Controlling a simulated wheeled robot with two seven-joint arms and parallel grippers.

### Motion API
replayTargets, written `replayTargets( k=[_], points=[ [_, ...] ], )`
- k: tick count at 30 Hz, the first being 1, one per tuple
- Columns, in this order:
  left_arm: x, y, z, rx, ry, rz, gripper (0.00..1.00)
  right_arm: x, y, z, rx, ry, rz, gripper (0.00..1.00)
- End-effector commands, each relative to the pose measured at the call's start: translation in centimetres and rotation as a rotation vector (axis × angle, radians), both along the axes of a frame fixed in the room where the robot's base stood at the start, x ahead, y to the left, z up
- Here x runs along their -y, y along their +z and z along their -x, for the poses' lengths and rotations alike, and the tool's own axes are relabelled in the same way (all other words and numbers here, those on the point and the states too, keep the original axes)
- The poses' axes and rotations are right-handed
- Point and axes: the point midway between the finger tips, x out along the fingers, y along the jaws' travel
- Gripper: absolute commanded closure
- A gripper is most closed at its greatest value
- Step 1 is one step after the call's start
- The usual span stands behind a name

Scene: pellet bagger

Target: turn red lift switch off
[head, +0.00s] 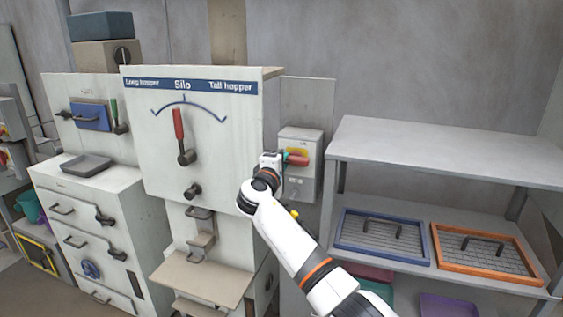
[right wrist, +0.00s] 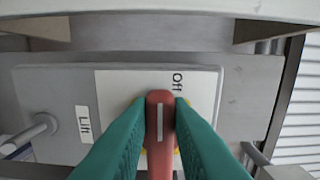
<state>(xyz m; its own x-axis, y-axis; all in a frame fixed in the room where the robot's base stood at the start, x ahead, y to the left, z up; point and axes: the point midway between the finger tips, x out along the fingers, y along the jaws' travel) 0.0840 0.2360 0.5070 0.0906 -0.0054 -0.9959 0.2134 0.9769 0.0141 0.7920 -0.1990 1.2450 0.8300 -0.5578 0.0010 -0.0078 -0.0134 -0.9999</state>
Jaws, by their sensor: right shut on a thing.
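The red lift switch (head: 297,159) is a red handle on a grey box on the wall panel right of the silo. It lies about level in the head view. In the right wrist view, the red handle (right wrist: 158,130) has a white line and stands between my teal fingertips. Its tip lies close beside the "Off" label (right wrist: 177,82); a "Lift" label (right wrist: 84,119) is on the plate. A yellow plate behind the handle is mostly hidden. My right gripper (head: 285,158) is shut on the handle. My left gripper is not in view.
The silo panel (head: 240,110) with a red-handled lever stands left of the switch. A grey shelf (head: 440,150) stands to the right, with a blue-framed sieve (head: 345,248) and an orange-framed sieve (head: 440,262) below. A ledge (head: 200,280) juts out under the silo.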

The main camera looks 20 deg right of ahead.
Motion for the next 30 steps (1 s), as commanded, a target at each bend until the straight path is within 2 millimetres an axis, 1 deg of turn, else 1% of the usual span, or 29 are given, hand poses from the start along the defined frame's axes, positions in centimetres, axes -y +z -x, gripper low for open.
replayTargets(
  k=[1,7,8,9,12,20,23,26,30],
  points=[
    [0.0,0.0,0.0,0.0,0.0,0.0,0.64,0.4,-0.8,0.1,-0.015,-0.012,0.001,1.0],
    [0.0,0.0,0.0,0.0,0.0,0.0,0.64,0.4,-0.7,0.1,-0.015,-0.012,0.002,1.0],
    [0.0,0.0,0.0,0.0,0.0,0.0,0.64,0.4,-0.7,0.1,-0.015,-0.012,0.002,0.8],
    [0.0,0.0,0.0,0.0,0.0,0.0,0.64,0.4,-0.7,0.1,-0.015,-0.012,0.002,0.74],
    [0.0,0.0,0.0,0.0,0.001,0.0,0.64,0.4,-0.6,0.1,-0.012,-0.012,0.002,0.6],
    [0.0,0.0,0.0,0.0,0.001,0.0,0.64,0.2,-0.2,0.1,-0.005,-0.006,0.001,0.6],
    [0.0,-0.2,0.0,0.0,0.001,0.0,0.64,-0.1,-0.3,0.4,-0.003,-0.004,0.001,0.6],
    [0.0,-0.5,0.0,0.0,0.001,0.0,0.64,-0.8,-0.4,1.2,-0.002,-0.002,0.0,0.6],
    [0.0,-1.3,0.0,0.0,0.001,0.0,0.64,-2.1,-0.5,3.3,-0.002,-0.001,-0.002,0.6]
  ],
)
